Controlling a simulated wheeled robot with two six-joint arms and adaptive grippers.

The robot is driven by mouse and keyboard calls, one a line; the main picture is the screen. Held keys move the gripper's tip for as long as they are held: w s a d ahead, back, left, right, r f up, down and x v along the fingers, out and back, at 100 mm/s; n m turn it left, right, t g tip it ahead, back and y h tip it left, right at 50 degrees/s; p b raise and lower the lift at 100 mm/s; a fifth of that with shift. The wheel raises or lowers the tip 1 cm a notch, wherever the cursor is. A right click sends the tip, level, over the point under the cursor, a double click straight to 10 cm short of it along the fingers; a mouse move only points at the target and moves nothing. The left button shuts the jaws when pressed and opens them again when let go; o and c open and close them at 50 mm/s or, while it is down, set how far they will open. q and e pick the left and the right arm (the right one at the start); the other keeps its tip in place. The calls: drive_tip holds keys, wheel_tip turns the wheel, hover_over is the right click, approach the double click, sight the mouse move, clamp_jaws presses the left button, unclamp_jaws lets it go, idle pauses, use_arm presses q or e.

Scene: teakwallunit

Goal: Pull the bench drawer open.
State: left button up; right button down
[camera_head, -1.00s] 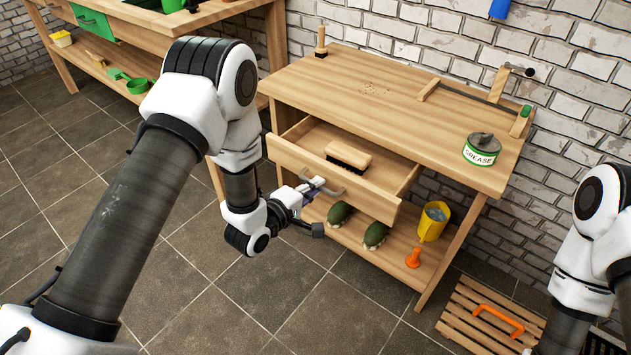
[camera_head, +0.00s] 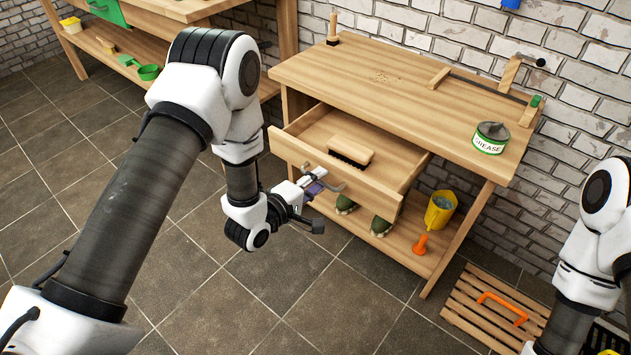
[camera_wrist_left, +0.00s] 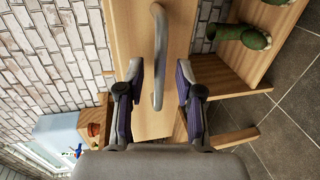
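The bench drawer (camera_head: 375,198) stands well out from under the wooden bench top (camera_head: 400,88), with its inside showing. A wooden brush with dark bristles (camera_head: 350,150) lies in it. The curved grey drawer handle (camera_head: 325,167) is on its front; the left wrist view shows the handle (camera_wrist_left: 158,45) too. My left gripper (camera_head: 320,187) is at the handle. In the left wrist view my left gripper's fingers (camera_wrist_left: 159,70) are apart, one on each side of the handle, with gaps visible on both sides. My right arm shows at the right edge; its gripper is out of view.
A grease tin (camera_head: 490,138) stands on the bench. Below the drawer, the lower shelf (camera_head: 405,248) holds a yellow bucket (camera_head: 440,210) and green rounded items (camera_head: 382,226). A slatted wooden piece (camera_head: 475,310) lies on the floor at right. The tiled floor before the drawer is clear.

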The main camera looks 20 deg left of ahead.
use_arm(q)
drive_tip(key=v, duration=1.2)
